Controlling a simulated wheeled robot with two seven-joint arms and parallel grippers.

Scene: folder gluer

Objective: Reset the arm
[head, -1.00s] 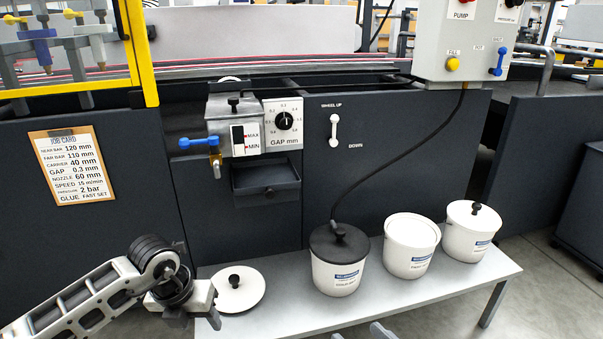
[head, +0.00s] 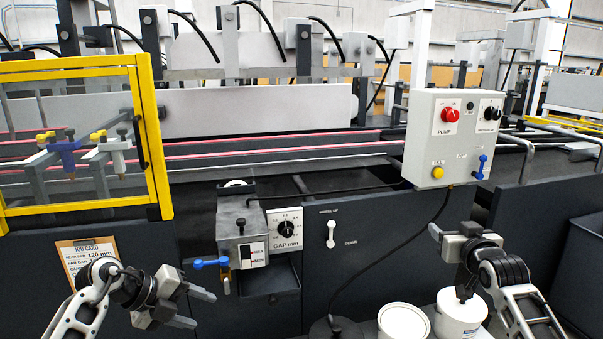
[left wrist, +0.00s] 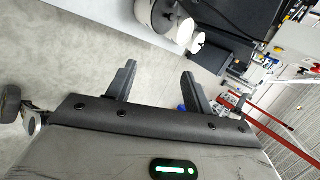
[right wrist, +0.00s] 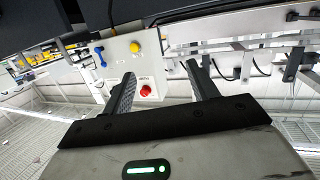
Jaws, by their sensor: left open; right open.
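My left gripper (head: 203,308) is at the lower left of the head view, in front of the dark machine panel, with its fingers apart and nothing between them. Its open fingers also show in the left wrist view (left wrist: 160,85). My right gripper (head: 450,232) is raised at the right of the head view, below the grey control box (head: 455,140) and above the white buckets. In the right wrist view its fingers (right wrist: 163,80) are spread and empty, with the box's red knob visible beyond them.
A glue unit with a blue-handled valve (head: 211,263) and gap dial (head: 285,231) is on the machine front. White buckets (head: 403,322) stand below at the right, one partly hidden by my right arm. A yellow-framed guard (head: 160,150) is at the left. A black hose hangs from the box.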

